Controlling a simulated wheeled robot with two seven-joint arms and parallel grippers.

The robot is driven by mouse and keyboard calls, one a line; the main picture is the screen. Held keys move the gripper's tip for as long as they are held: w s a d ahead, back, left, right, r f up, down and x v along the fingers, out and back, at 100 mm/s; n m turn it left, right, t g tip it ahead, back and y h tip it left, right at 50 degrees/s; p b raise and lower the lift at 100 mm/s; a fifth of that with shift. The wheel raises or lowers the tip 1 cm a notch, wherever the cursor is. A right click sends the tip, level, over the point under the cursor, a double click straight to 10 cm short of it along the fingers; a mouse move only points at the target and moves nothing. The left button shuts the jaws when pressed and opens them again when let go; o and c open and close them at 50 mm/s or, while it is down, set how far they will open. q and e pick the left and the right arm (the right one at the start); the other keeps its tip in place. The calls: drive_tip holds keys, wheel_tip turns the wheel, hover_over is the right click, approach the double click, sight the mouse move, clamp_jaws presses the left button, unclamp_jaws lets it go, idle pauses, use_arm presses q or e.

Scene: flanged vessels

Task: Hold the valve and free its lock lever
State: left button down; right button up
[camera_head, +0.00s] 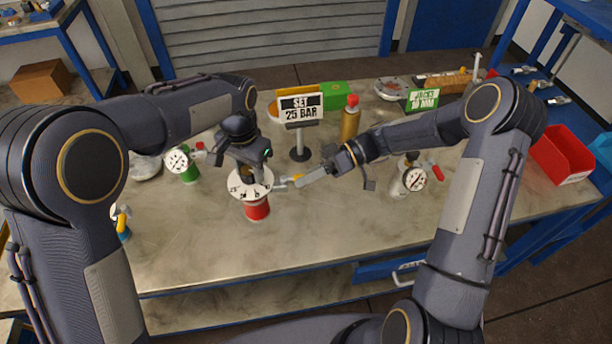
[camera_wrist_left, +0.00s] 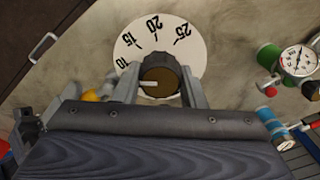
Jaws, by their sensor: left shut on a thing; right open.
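The valve is a red body (camera_head: 257,211) standing upright on the bench, topped by a white dial (camera_wrist_left: 165,35) marked 10, 15, 20 and 25. My left gripper (camera_head: 248,174) comes from above, its two fingers shut on the valve's dark brown knob (camera_wrist_left: 160,83). A pale pointer on the knob points left in the left wrist view, on the 10 side. The lever is partly hidden.
A sign (camera_head: 301,108) reading "SET 25 BAR" stands behind the valve. A green gauge vessel (camera_head: 188,172) is to the left, a white one (camera_head: 402,184) to the right. A brass bottle (camera_head: 349,120) stands behind my right gripper.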

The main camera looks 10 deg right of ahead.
use_arm(q)
drive_tip(key=shift+r, duration=0.1)
use_arm(e)
drive_tip(key=v, duration=1.2)
drive_tip(key=shift+f, duration=0.1)
idle(1.1)
